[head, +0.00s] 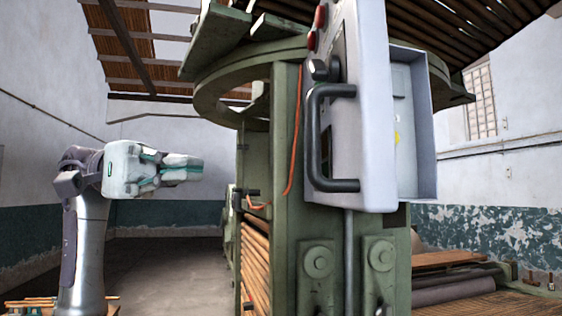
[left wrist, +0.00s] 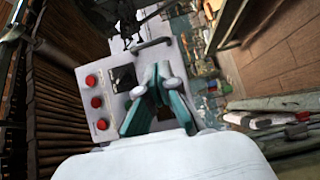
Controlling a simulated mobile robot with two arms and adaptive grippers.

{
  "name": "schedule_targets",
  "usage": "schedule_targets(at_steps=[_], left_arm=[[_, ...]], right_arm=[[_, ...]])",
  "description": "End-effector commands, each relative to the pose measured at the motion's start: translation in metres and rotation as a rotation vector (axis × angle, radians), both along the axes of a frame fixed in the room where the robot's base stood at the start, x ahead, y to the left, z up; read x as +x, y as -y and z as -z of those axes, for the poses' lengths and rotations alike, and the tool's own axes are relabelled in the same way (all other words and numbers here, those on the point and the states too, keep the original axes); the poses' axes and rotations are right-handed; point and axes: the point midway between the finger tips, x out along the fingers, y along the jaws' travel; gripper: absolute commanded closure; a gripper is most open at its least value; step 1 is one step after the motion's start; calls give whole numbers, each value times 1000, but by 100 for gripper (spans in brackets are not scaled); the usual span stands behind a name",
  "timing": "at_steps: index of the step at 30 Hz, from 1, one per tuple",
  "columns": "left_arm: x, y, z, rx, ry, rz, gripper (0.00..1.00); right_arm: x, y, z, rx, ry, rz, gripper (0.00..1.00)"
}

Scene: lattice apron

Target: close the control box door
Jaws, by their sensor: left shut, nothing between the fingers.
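The control box door (head: 369,120) is pale grey and stands ajar in the head view, swung out from the open grey box (head: 422,130) behind it. It carries a black bar handle (head: 312,135) and red buttons (head: 321,16) near its top. My left gripper (head: 200,168) is shut and empty, well left of the door and apart from it. In the left wrist view, the door face (left wrist: 66,105) with its red buttons, dark window and handle (left wrist: 152,43) lies beyond the shut fingertips (left wrist: 161,84). My right gripper is not in view.
A green machine frame (head: 284,150) stands behind and below the door, with a round ring at its top. An orange cable (head: 297,140) hangs down it. Rollers and wooden slats (head: 460,285) lie at the lower right. Open air separates my left gripper from the frame.

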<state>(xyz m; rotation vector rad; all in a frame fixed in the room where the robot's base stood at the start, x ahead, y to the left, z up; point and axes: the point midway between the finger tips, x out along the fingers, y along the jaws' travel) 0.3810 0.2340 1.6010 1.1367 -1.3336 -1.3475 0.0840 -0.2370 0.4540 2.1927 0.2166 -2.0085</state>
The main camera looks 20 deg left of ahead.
Motion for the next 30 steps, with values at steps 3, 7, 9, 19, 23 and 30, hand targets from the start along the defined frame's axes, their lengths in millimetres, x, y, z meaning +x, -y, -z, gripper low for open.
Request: schedule_targets(at_steps=[3, 7, 9, 19, 23, 30], left_arm=[[-4, 24, -1, 2, -1, 6, 100], [-10, 53, -1, 1, -1, 7, 100], [-13, 67, -2, -1, -1, 7, 100], [-21, 115, -1, -3, -5, 5, 100], [-22, 121, 1, -3, -5, 4, 100], [-22, 122, 1, -3, -5, 4, 100]], right_arm=[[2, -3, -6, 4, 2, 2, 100], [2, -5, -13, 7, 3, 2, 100], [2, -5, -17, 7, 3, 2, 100], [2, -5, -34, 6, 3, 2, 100], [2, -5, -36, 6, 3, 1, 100], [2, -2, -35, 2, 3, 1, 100]])
